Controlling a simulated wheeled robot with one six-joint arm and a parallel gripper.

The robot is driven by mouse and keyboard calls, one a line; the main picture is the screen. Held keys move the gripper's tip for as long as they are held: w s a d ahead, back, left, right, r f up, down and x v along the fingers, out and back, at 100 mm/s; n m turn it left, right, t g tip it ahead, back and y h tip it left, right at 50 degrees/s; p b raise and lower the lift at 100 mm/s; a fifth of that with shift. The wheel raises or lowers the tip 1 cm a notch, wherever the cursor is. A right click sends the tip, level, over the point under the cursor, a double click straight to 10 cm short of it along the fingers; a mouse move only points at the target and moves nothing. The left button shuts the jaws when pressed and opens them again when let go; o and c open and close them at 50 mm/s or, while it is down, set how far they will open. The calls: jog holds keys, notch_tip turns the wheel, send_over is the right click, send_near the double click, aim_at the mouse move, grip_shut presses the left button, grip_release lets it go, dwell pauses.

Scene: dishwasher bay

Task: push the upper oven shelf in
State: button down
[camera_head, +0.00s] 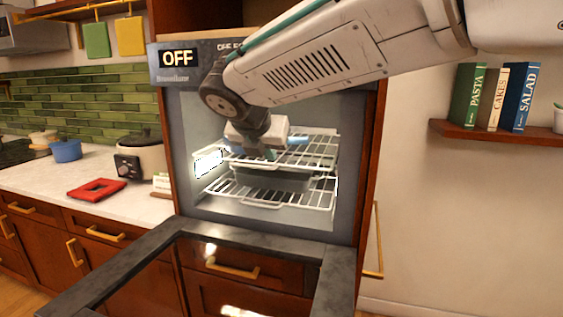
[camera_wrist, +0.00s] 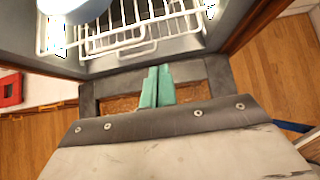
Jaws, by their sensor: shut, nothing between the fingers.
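The upper oven shelf (camera_head: 316,150) is a white wire rack inside the open oven, above a second rack. A white wire rack (camera_wrist: 140,30), seemingly the upper shelf, also shows at the top of the wrist view. My gripper (camera_head: 271,155) is in front of the oven, at about the upper shelf's height, and hides part of its front edge. In the wrist view its teal fingers (camera_wrist: 157,72) are pressed together, empty, just short of the rack's front edge. I cannot tell whether they touch it. A blue item (camera_head: 298,140) on the upper shelf is partly hidden.
The oven door (camera_head: 120,262) is lowered in front of the opening. A counter (camera_head: 110,200) with a slow cooker (camera_head: 139,157) stands to the left. A bookshelf (camera_head: 500,135) hangs on the right wall.

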aim_at(290, 160)
jog(key=x, duration=0.4)
jog(key=w+r+x, duration=0.1)
jog(key=x, duration=0.3)
jog(key=w+r+x, duration=0.1)
jog(key=x, duration=0.3)
jog(key=shift+w+d+f, duration=0.15)
jog(key=shift+d+f, duration=0.05)
jog(key=shift+d, duration=0.25)
jog(key=w, duration=0.1)
jog(key=w+d, duration=0.1)
jog(key=w, duration=0.2)
jog(key=shift+w+d, duration=0.15)
jog(key=shift+d, duration=0.2)
jog(key=shift+r, duration=0.25)
